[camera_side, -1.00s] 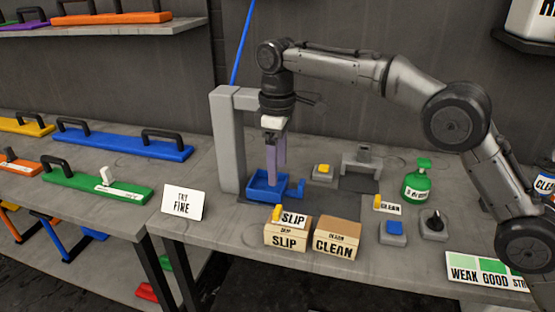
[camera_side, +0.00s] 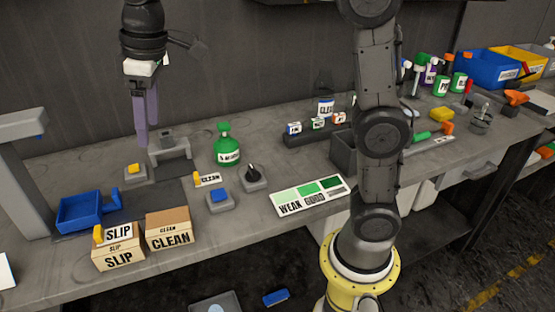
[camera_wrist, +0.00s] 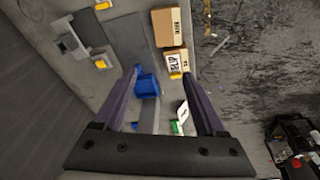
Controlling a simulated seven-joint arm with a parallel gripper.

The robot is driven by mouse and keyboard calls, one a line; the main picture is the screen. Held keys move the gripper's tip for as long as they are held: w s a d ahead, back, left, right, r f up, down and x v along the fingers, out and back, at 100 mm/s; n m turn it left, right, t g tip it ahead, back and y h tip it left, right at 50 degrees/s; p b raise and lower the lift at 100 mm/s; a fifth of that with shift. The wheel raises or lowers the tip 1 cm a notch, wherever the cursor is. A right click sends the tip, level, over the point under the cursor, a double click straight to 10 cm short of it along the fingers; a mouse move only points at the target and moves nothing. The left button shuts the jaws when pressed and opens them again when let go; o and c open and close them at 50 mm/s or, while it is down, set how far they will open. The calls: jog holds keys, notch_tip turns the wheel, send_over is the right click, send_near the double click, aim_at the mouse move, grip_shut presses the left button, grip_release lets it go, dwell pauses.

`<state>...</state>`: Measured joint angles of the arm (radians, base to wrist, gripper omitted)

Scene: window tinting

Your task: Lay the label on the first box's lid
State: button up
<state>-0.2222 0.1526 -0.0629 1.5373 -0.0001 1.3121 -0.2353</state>
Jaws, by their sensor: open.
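The box marked SLIP (camera_side: 118,258) stands near the table's front edge. A white SLIP label (camera_side: 119,231) with a yellow tab (camera_side: 98,235) rests on its lid; the label and tab also show in the wrist view (camera_wrist: 172,64). The box marked CLEAN (camera_side: 169,229) stands just to the right. A white CLEAN label (camera_side: 208,179) with a yellow tab lies on the table behind it. My gripper (camera_side: 147,120) is raised above the bench, apart from both boxes and labels. In the wrist view its two purple fingers (camera_wrist: 162,75) are spread with nothing between them.
A blue tray (camera_side: 83,213) and a grey post (camera_side: 25,170) stand to the left. Behind the boxes are a yellow button (camera_side: 134,170), a grey stand (camera_side: 170,148), a green bottle (camera_side: 227,148), a blue button (camera_side: 219,196) and a dark knob (camera_side: 253,174).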

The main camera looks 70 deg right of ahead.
jog(key=s+d+f+m+t, duration=0.1)
jog(key=s+d+f, duration=0.2)
jog(key=s, duration=0.4)
jog(key=s+d+f+m+t, duration=0.1)
jog(key=s+d+f+m, duration=0.1)
jog(key=s, duration=0.6)
jog(key=s+d+f+m+t, duration=0.1)
jog(key=s+d+f, duration=0.3)
jog(key=s, duration=0.4)
jog(key=shift+s+m+h, duration=0.25)
jog(key=shift+m+h, duration=0.05)
jog(key=shift+m, duration=0.3)
